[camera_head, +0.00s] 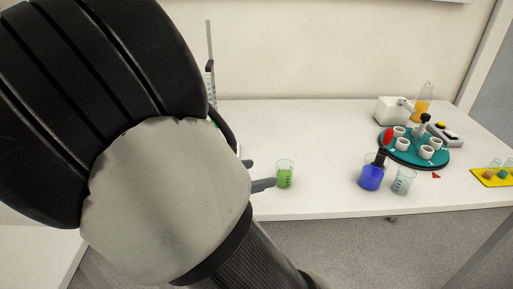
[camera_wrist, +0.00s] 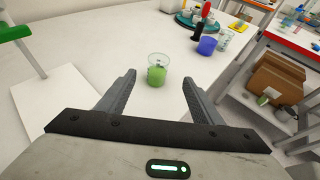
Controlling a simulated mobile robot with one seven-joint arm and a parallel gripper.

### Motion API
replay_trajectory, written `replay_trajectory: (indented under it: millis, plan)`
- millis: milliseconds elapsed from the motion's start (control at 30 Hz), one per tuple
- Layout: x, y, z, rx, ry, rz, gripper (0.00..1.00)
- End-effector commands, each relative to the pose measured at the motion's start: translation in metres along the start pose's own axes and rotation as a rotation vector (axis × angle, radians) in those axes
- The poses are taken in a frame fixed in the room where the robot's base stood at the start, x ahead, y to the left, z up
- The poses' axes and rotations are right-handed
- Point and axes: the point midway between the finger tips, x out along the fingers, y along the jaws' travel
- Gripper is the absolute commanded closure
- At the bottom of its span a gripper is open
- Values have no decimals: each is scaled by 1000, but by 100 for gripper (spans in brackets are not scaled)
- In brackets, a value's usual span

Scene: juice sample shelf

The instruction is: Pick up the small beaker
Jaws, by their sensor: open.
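A small clear beaker with green liquid (camera_head: 285,175) stands upright on the white bench, left of the other glassware. It also shows in the wrist view (camera_wrist: 157,72), just beyond the gap between the fingertips. My gripper (camera_wrist: 160,80) is open and empty, with one finger to each side of the beaker's line and the beaker apart from both. In the head view my gripper's fingertips (camera_head: 264,175) are just left of the beaker; my arm hides the rest of the gripper.
A blue-filled beaker (camera_head: 371,178) and a clear beaker (camera_head: 403,181) stand to the right. Behind them is a teal round tray (camera_head: 402,158) with white cups. A yellow rack (camera_head: 490,180) is at far right. The bench's front edge (camera_head: 330,215) is close. A stand (camera_wrist: 30,45) is at left.

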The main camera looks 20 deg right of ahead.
Motion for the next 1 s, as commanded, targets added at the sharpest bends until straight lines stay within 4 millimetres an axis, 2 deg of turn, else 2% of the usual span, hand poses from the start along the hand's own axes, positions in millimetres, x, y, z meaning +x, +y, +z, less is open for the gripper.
replay_trajectory:
  millis: [500, 767, 1000]
  plan:
    - [103, -1, -4, 1, -1, -5, 40]
    - [122, 0, -3, 1, 0, -3, 40]
    - [156, 3, -12, 1, -1, -5, 40]
